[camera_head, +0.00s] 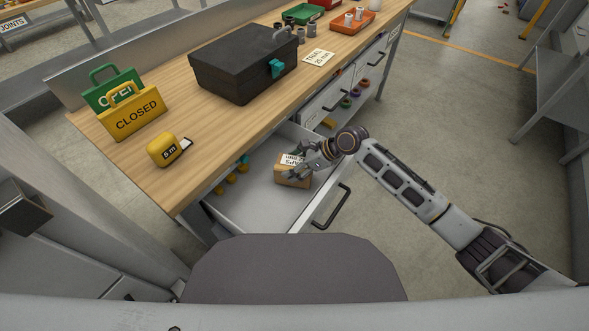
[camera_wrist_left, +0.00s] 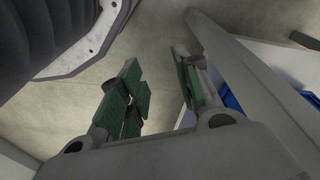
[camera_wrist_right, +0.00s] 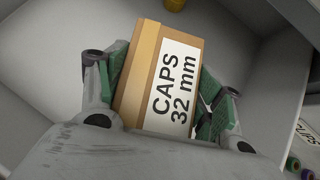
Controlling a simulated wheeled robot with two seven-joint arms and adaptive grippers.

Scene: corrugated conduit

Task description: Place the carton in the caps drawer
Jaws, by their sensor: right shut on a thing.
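The carton (camera_head: 291,177) is a small brown box with a white label reading "CAPS 32 mm". It also shows close up in the right wrist view (camera_wrist_right: 160,82). My right gripper (camera_head: 304,164) is shut on the carton, with a finger pad on each side of it. The carton is within the outline of the open drawer (camera_head: 258,213); I cannot tell whether it touches the drawer floor. A few yellow and teal caps lie at the drawer's left side. My left gripper (camera_wrist_left: 160,105) shows in the left wrist view, fingers apart and nothing between them.
The wooden bench (camera_head: 190,185) holds a black toolbox (camera_head: 240,65), a yellow tape measure (camera_head: 164,150) and OPEN and CLOSED signs (camera_head: 134,113). The drawer's black handle (camera_head: 332,207) juts out in front. Another compartment (camera_head: 350,98) with coloured rings is farther along. Free floor lies to the right.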

